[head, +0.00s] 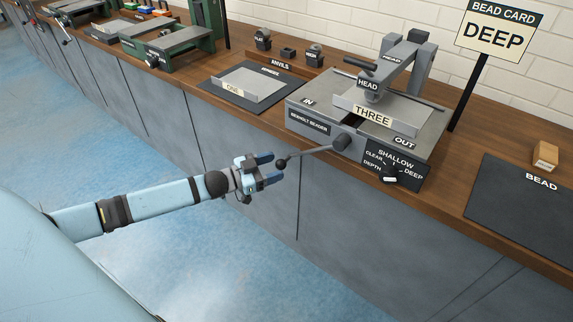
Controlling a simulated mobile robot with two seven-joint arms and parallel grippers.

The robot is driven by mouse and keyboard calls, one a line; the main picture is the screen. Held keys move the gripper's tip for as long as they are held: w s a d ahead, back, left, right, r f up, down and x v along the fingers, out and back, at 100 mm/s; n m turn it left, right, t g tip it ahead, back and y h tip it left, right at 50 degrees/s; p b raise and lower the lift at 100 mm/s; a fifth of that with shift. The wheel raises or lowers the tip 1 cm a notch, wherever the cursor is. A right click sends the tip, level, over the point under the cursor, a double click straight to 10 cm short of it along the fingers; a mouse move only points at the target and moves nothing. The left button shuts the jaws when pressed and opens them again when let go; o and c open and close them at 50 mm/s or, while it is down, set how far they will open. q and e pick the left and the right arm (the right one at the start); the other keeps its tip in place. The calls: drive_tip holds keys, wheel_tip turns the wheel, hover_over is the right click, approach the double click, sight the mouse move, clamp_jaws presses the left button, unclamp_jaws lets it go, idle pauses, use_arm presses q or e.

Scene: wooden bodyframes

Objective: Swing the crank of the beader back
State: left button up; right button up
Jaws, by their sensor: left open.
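The grey beader (299,118) stands on the bench with its HEAD block (368,85) above a light tray-like piece marked THREE (372,115). Its crank (312,152) comes from a round hub on the front face and points left, out past the bench edge, ending in a dark ball knob (282,164). My left gripper (273,167) is open, its two blue fingertips at the knob's left side. I cannot tell whether they touch it. A black depth dial (390,178) sits on the front face; its setting is too small to read. My right gripper is not in view.
A card sign reading DEEP (494,38) stands on a black post behind the beader. A dark BEAD mat (520,205) and small wooden block (545,155) lie right. A piece marked ONE (250,84) lies on a dark mat left. The floor before the bench is clear.

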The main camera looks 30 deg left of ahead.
sight(284, 164)
use_arm(q)
drive_tip(key=x, duration=0.4)
drive_tip(key=shift+w+d, duration=0.15)
drive_tip(key=shift+w, duration=0.2)
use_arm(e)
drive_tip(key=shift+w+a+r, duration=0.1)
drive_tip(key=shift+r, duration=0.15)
use_arm(q)
drive_tip(key=c, duration=1.1)
drive_tip(key=shift+f, duration=0.1)
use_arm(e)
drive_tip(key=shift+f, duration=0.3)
use_arm(q)
drive_tip(key=shift+d, duration=0.1)
